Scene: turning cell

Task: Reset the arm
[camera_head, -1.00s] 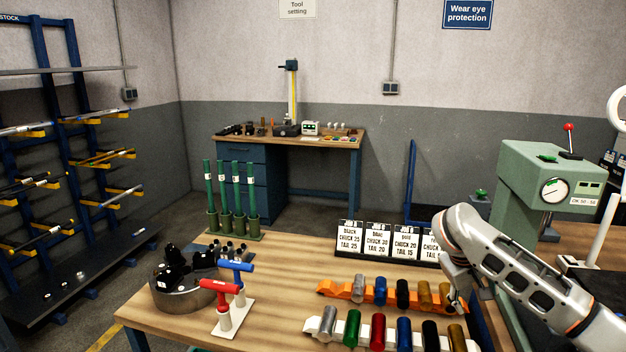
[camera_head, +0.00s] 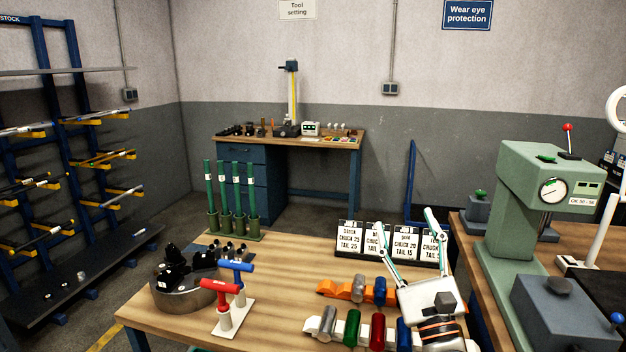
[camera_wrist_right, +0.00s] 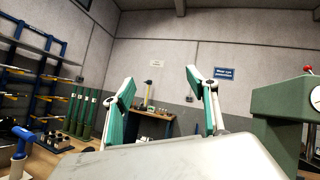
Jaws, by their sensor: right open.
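My right gripper (camera_head: 408,232) is open and empty, raised above the right part of the wooden table (camera_head: 290,275). In the head view its two fingers point up and away, in front of the row of job cards (camera_head: 350,240). It hides part of the cards and the right ends of the orange rack (camera_head: 328,290) and the white rack (camera_head: 312,325). In the right wrist view the spread fingers (camera_wrist_right: 160,105) have only the far wall and bench between them. My left gripper is not in view.
Coloured cylinders sit in both racks below the gripper. A green press (camera_head: 510,215) and a grey block (camera_head: 560,312) stand on the right bench. Red (camera_head: 220,285) and blue (camera_head: 237,266) T-handled tools stand left of the racks, beside a round tray (camera_head: 185,298). The table's middle is clear.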

